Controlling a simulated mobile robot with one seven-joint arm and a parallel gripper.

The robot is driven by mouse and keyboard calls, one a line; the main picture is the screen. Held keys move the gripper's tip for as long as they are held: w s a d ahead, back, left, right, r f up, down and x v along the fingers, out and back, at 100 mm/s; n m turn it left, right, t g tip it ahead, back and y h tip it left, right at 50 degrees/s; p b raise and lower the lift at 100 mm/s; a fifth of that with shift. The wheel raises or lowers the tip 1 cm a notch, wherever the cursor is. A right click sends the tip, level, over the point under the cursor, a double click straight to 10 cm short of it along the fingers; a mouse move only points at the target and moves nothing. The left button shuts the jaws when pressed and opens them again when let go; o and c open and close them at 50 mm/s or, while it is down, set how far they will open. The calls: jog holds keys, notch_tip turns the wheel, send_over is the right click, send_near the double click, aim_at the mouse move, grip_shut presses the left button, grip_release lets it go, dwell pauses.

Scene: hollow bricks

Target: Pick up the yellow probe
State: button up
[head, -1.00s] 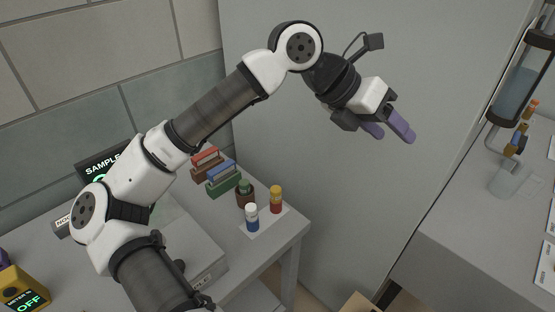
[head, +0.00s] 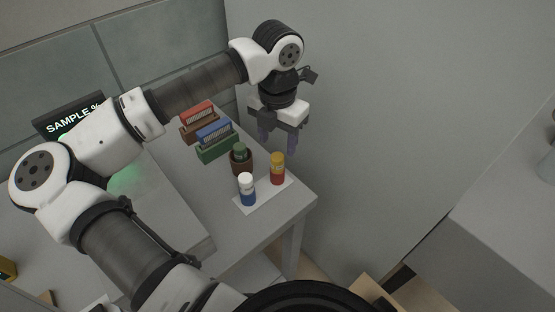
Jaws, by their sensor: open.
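I cannot make out a yellow probe for certain in the head view. A yellow block (head: 7,268) is cut off at the left edge, and it cannot be told whether a probe is there. My gripper (head: 278,143) points down with its purple fingers apart and nothing between them. It hangs near the table's far right corner, and in the picture it is just above the red bottle with a yellow cap (head: 277,170). The gap between them in depth cannot be told.
A blue bottle with a white cap (head: 247,190) stands on a white sheet beside the red one. A brown pot (head: 240,160), a green holder (head: 217,148) and a brown holder (head: 199,124) stand behind. A grey counter (head: 490,230) is at right, across a gap.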

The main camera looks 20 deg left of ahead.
aim_at(277, 156)
jog(key=shift+s+f+p, duration=0.1)
jog(key=shift+f+p, duration=1.1)
jog(key=shift+f, duration=2.1)
jog(key=c, duration=1.1)
jog(key=shift+o, duration=0.2)
jog(key=shift+r, duration=0.1)
